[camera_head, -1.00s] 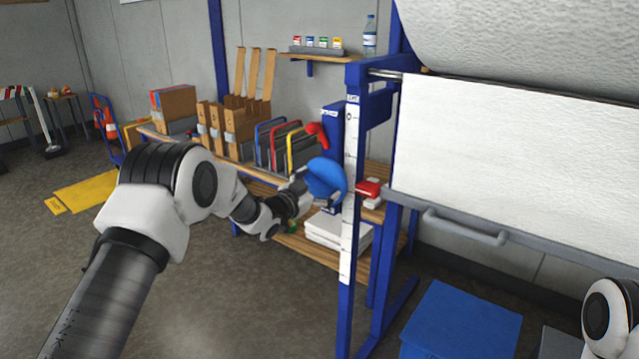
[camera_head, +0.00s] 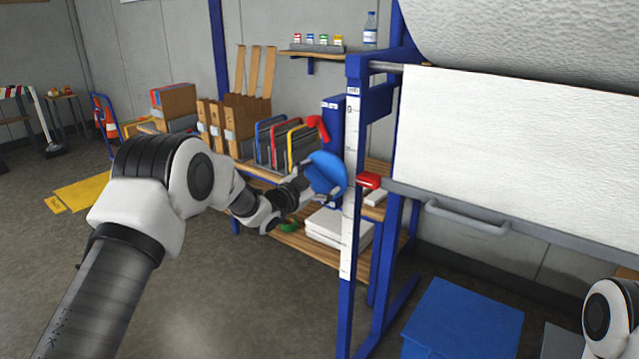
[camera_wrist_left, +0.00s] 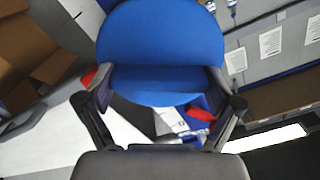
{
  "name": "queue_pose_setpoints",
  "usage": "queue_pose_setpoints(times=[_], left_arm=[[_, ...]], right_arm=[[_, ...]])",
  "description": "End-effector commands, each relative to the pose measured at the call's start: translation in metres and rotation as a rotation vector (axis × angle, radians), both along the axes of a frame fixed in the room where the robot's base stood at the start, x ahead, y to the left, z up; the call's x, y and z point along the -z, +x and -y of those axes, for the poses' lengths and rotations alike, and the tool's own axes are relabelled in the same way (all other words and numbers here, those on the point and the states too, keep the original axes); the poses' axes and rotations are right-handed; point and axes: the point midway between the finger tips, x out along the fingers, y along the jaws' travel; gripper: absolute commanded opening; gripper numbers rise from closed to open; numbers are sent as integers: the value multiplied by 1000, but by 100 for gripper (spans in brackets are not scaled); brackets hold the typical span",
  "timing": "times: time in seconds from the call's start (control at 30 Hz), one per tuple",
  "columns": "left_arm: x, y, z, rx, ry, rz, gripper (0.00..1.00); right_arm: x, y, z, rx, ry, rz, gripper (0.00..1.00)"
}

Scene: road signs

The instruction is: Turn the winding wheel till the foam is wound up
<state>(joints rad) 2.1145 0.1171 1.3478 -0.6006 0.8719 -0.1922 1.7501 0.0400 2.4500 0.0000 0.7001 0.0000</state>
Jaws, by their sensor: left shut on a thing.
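The winding wheel (camera_head: 326,172) is a blue rounded part on the left side of the blue frame. My left gripper (camera_head: 309,188) is shut on it from the left. In the left wrist view the blue wheel (camera_wrist_left: 160,62) fills the space between the two fingers, and its far side is hidden. The white foam (camera_head: 515,150) hangs as a sheet below a large roll (camera_head: 530,40), with a grey bar and handle (camera_head: 465,216) along its lower edge. My right gripper is out of view.
A red curved piece (camera_head: 318,127) shows just above the wheel. A wooden shelf unit with folders (camera_head: 270,145) and cardboard boxes (camera_head: 225,125) stands behind my left arm. A blue box (camera_head: 460,320) stands on the floor below the foam. Floor at lower left is clear.

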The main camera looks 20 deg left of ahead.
Motion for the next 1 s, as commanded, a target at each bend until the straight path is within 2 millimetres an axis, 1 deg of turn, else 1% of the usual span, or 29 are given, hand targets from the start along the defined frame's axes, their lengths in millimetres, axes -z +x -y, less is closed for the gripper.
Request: queue_pose_setpoints(times=[0.03, 0.57, 1.0], left_arm=[[3, 0, 0, -1, 31, 17, 57], [5, 0, 1, -1, 496, 187, 57], [6, 0, 2, -4, 889, 332, 57]], right_arm=[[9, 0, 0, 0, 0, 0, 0], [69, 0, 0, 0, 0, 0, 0], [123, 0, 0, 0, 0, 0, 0]])
